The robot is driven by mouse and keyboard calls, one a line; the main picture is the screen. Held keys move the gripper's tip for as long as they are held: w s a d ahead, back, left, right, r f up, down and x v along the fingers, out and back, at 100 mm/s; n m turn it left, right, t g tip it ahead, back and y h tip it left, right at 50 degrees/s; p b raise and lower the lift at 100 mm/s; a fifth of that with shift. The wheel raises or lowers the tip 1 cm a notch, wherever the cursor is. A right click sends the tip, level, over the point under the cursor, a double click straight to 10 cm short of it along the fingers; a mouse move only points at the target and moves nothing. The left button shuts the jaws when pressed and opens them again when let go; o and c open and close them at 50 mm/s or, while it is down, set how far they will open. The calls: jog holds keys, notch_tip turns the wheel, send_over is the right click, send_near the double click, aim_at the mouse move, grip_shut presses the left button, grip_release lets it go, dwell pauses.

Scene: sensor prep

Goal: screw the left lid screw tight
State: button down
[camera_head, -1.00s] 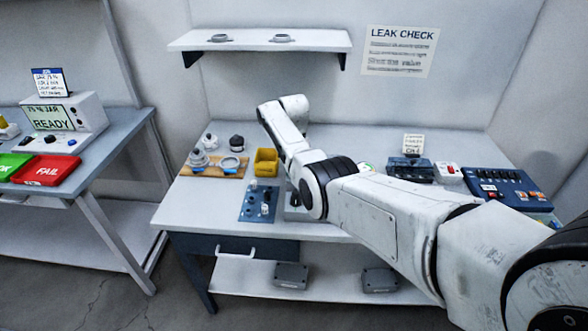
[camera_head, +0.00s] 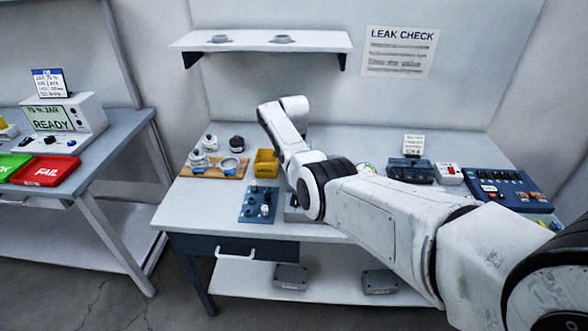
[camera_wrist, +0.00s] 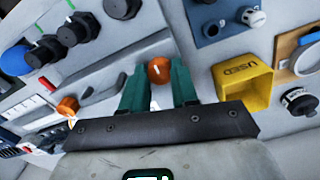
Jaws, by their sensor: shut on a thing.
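The left lid screw (camera_wrist: 158,70) has an orange head and shows in the wrist view between the green fingertips of my gripper (camera_wrist: 158,82). The gripper is shut on the screw head, one finger on each side. Its shank and how deep it sits cannot be seen. A second orange screw (camera_wrist: 67,105) stands to the left in the wrist view, apart from the fingers. In the head view my arm hides the gripper, the screws and most of the lid.
A yellow bin marked USED (camera_wrist: 243,86) is close to the right of my fingers in the wrist view. A blue plate with fittings (camera_head: 258,204) lies near the bench front. Several black knobs (camera_wrist: 76,28) are at the wrist view's upper left. A wooden board (camera_head: 207,173) holds parts.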

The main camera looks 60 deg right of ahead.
jog(key=c, duration=0.9)
grip_release()
jog(key=shift+o, duration=0.2)
notch_tip(320, 180, up, 11)
jog(key=shift+b, duration=0.45)
jog(key=shift+f, duration=0.1)
